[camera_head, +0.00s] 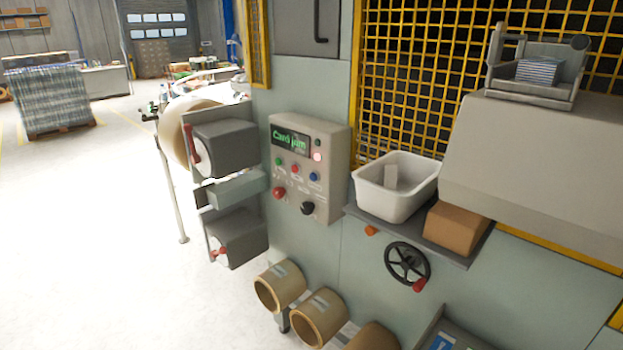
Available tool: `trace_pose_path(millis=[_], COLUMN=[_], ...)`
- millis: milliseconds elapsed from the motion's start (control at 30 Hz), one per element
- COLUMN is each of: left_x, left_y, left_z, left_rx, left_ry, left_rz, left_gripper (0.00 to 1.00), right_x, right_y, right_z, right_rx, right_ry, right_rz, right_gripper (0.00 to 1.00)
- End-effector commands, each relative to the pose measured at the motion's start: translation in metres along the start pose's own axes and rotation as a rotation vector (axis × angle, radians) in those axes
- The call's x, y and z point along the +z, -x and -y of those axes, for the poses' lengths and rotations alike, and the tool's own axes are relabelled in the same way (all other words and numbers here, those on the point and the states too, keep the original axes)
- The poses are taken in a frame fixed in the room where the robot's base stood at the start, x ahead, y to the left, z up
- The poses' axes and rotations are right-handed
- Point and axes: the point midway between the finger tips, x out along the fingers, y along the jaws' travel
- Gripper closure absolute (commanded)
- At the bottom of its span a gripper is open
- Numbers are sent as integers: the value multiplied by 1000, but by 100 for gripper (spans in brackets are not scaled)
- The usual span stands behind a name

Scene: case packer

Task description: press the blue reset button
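A light grey control box (331,155) is mounted on the machine's pale panel near the middle of the view. The blue button (314,177) sits at the right end of a row on its face, beside a red button (295,169) and a green button (278,162). A small screen (290,141) above reads what looks like "Card jam". A pink-white lamp (318,157) glows beside it. Below are a red knob (279,193) and a black knob (307,208). Nothing covers the blue button. Neither of my grippers shows in this view.
Grey boxes with red handles (226,147) jut out left of the control box. To the right, a shelf holds a white bin (396,186) and a cardboard box (456,227), above a black handwheel (407,263). Cardboard tubes (280,286) stick out below. Open floor lies at left.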

Motion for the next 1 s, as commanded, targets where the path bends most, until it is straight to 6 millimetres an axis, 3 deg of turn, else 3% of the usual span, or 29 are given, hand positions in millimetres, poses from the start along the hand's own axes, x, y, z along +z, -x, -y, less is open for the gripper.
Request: trace_pose_path(millis=[67, 1000], left_x=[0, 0], left_y=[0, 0], left_z=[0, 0], left_rx=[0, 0], left_ry=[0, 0], left_rz=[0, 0], left_gripper=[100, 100], right_x=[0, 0], right_y=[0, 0], right_z=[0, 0], right_rx=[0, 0], right_ry=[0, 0], right_rz=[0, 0], right_gripper=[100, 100])
